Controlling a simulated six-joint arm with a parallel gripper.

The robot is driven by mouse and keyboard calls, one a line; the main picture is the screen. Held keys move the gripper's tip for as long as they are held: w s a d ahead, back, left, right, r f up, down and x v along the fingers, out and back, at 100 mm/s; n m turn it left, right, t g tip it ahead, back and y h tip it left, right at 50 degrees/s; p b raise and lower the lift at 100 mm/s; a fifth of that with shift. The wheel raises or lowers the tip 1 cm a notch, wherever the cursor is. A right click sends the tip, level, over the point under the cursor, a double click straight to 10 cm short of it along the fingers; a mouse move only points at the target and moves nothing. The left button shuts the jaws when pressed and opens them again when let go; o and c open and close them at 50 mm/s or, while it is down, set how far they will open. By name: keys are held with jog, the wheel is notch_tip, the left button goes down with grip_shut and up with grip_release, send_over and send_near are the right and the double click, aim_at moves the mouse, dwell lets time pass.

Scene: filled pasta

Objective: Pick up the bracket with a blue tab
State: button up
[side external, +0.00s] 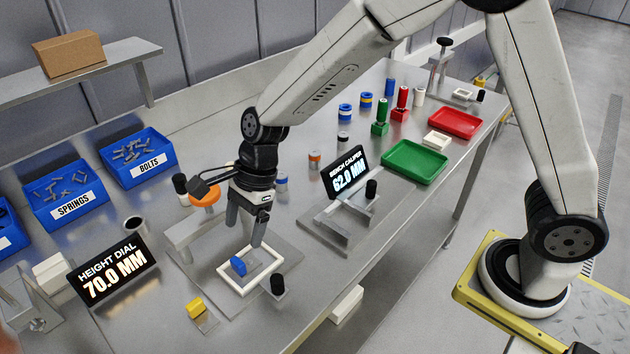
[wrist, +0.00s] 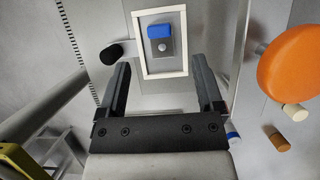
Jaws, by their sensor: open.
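The bracket with a blue tab (side external: 238,266) lies inside a white rectangular frame (side external: 236,288) on the bench. In the wrist view its blue tab (wrist: 159,31) sits at one end of a small grey plate with a round light spot, and the white frame (wrist: 141,50) surrounds it. My gripper (side external: 246,230) is open and empty, pointing down above the frame. In the wrist view my gripper's two fingers (wrist: 161,68) stand apart, below the bracket in the picture, with a clear gap between them and it.
A bracket with a yellow tab (side external: 196,306) lies left of the frame. A black-capped post (side external: 278,284) stands at the frame's right. An orange disc (side external: 204,196) is close to my gripper. The height dial display (side external: 113,276) and bench caliper display (side external: 348,173) flank the area.

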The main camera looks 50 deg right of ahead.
aim_at(239, 260)
jog(key=shift+f, duration=0.15)
jog(key=shift+x, duration=1.2)
jog(key=shift+x, duration=2.6)
jog(key=shift+d, duration=0.15)
jog(key=shift+c, duration=0.2)
grip_shut()
